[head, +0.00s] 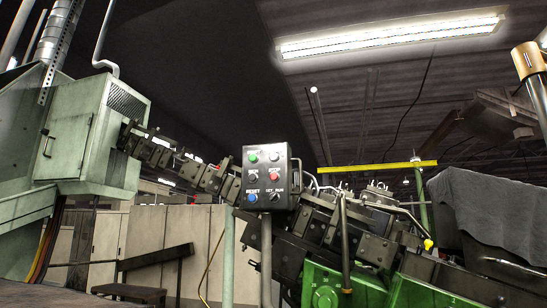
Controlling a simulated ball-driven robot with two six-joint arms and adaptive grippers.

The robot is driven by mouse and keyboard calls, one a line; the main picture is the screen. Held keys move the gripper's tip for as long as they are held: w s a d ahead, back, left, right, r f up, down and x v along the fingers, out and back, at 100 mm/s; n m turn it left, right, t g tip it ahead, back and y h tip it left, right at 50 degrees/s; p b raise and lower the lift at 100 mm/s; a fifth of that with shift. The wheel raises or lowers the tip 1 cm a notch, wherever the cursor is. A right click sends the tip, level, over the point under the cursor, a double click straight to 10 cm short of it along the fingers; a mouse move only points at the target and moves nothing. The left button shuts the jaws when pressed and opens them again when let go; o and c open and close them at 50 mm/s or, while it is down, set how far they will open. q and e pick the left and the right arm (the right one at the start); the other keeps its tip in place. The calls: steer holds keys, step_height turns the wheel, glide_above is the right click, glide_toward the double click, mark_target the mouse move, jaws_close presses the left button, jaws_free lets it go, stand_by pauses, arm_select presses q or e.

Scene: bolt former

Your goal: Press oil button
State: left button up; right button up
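A grey control box (264,178) stands on a post near the middle of the head view, tilted slightly. Its face carries several buttons and switches in two columns. A green button (253,158) is at the upper left, and a blue button (253,196) is at the lower left beside a label that looks like RESET. A red button (273,177) is in the right column. The small lettering is too blurred to tell which button is the oil button. Neither of my grippers shows in the head view, so nothing of mine is seen touching the box.
Behind the box, dark machine blocks (165,157) run from a green cabinet (90,135) at left to the green-based machine (340,285) at right. A yellow bar (376,167) crosses above the machine. A dark bench (150,265) stands lower left. The space left of the box's post looks fairly open.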

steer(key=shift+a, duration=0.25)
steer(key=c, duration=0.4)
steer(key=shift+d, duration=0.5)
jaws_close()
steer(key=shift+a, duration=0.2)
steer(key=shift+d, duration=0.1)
